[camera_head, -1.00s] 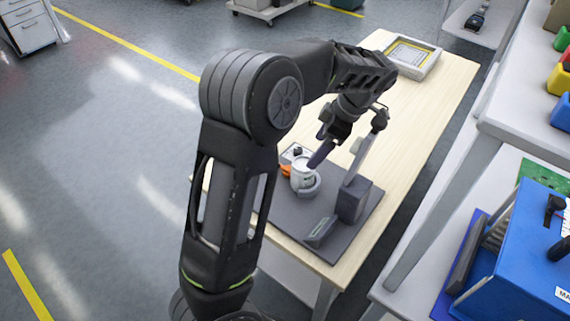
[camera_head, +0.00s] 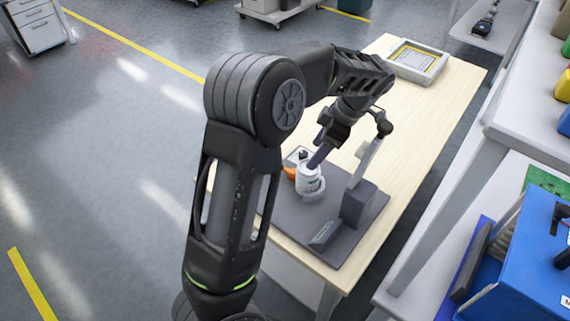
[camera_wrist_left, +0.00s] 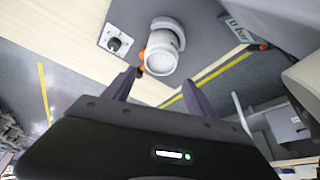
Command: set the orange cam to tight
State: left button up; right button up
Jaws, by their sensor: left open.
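The orange cam (camera_head: 289,174) is a small lever on the left side of a white cylindrical part (camera_head: 309,184), on a dark grey board on the wooden table. In the left wrist view the white part (camera_wrist_left: 163,50) is ahead of my fingers, with a little of the orange cam (camera_wrist_left: 142,53) at its left edge, mostly hidden. My left gripper (camera_head: 318,160) is open, its fingers pointing down at the white part. In the left wrist view its fingertips (camera_wrist_left: 160,80) are spread, with nothing clearly between them. I cannot tell whether a finger touches. My right gripper is out of view.
A dark upright stand (camera_head: 357,200) with a slanted arm is close to the right of my left gripper. A small plate with a black knob (camera_wrist_left: 114,44) lies beside the white part. A framed tray (camera_head: 417,60) lies at the table's far end. Shelving stands on the right.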

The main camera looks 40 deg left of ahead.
pick_arm(q)
jog(key=s+a+f+h, duration=0.1)
jog(key=a, duration=0.3)
jog(key=s+a+f+n+h, duration=0.1)
jog(key=s+a, duration=0.1)
jog(key=a, duration=0.2)
jog(key=s+a+f+n+h, duration=0.1)
jog(key=a+f, duration=0.1)
jog(key=a, duration=0.2)
jog(key=shift+s+a+b, duration=0.2)
jog(key=shift+b, duration=0.1)
jog(key=c, duration=0.5)
jog(key=w+m, duration=0.1)
jog(key=w+m+t, duration=0.1)
jog(key=w+m+t+h, duration=0.1)
jog(key=shift+w+d+r, duration=0.1)
jog(key=shift+r, duration=0.2)
jog(key=shift+w+m, duration=0.1)
jog(key=shift+m, duration=0.4)
jog(key=shift+f, duration=0.2)
notch_tip(320, 180, down, 8)
jog(key=shift+r, duration=0.2)
grip_shut()
